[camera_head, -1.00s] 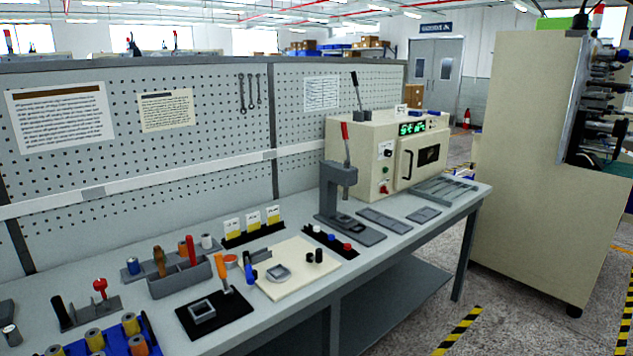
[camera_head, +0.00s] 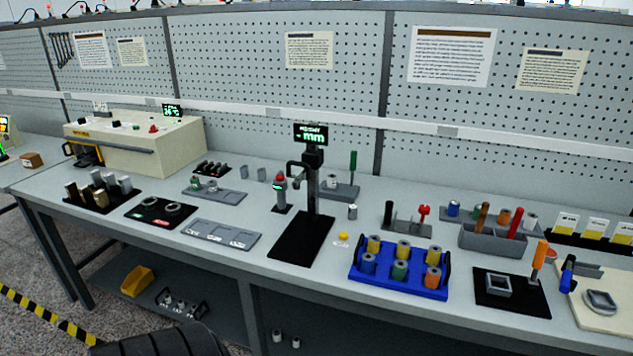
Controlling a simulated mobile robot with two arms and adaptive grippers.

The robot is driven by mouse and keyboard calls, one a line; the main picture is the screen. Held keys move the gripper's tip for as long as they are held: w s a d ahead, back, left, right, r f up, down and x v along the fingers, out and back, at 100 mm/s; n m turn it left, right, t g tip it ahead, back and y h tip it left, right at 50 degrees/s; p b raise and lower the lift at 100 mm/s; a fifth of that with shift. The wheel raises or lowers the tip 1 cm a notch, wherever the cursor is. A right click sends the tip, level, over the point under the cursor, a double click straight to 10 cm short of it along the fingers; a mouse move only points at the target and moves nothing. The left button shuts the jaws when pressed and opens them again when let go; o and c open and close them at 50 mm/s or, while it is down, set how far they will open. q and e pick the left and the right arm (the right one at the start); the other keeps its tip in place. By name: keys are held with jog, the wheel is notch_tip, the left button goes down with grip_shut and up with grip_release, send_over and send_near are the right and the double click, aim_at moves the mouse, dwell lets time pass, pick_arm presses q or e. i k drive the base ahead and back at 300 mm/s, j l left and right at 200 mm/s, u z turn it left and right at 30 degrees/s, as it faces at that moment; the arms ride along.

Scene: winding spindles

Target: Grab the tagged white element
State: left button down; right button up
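I cannot tell for sure which thing is the tagged white element. A small pale cylinder (camera_head: 352,211) stands on the bench right of the black gauge stand (camera_head: 300,240). Another pale cylinder (camera_head: 331,182) sits on a grey holder behind it. A whitish spool (camera_head: 531,221) stands at the grey organizer. Several white-and-yellow cards (camera_head: 598,228) stand in a black rack at the far right. No tag is readable on any cylinder. Neither of my grippers is in view.
A blue rack (camera_head: 400,285) holds several coloured spools. A beige machine (camera_head: 135,147) stands at the left, with a grey plate (camera_head: 220,235) in front. Below are a yellow bin (camera_head: 137,281) and small pale cylinders (camera_head: 277,336).

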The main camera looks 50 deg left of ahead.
aim_at(331, 179)
jog(key=u, duration=1.6)
jog(key=i+j+z, duration=0.05)
